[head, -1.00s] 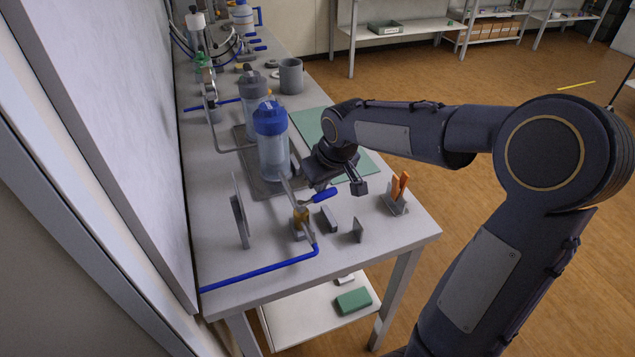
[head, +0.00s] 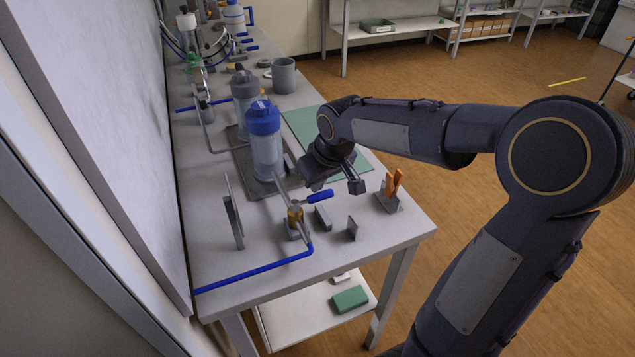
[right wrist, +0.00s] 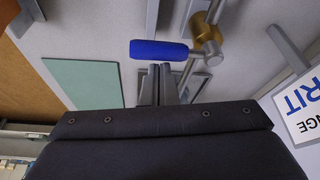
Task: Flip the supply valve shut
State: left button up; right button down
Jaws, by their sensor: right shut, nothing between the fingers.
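The supply valve has a brass body (head: 294,217) on the blue pipe near the front of the bench, with a blue lever handle (head: 320,196) pointing right in the head view. In the right wrist view the brass body (right wrist: 206,44) and the blue handle (right wrist: 158,50) lie just beyond my fingertips, the handle crossing in front of them. My right gripper (head: 338,188) is shut and empty, right beside the handle; its closed fingers also show in the right wrist view (right wrist: 161,72). I cannot tell if they touch the handle. My left gripper is not in view.
A clear filter housing with a blue cap (head: 263,120) stands behind the valve. A holder with orange-handled tools (head: 391,190) is to the right. Small grey blocks (head: 322,217) and an upright plate (head: 233,215) flank the valve. A green mat (head: 300,122) lies behind.

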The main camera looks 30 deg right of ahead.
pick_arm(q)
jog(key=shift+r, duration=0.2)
pick_arm(e)
jog(key=v, duration=0.7)
jog(key=shift+s+r, duration=0.1)
jog(key=shift+s, duration=0.05)
pick_arm(q)
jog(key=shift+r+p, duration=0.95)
jog(key=shift+p, duration=0.15)
pick_arm(e)
jog(key=s+a+f+m+y, duration=0.1)
jog(key=s+a, duration=0.3)
jog(key=s, duration=0.6)
jog(key=s+a+f+m+t+y, duration=0.1)
jog(key=s+a+f+m+y, duration=0.1)
jog(key=s, duration=0.8)
jog(key=shift+a+f+t, duration=0.3)
jog(key=shift+a+f, duration=0.15)
jog(key=shift+a, duration=0.5)
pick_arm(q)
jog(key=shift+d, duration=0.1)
pick_arm(e)
jog(key=shift+d, duration=0.1)
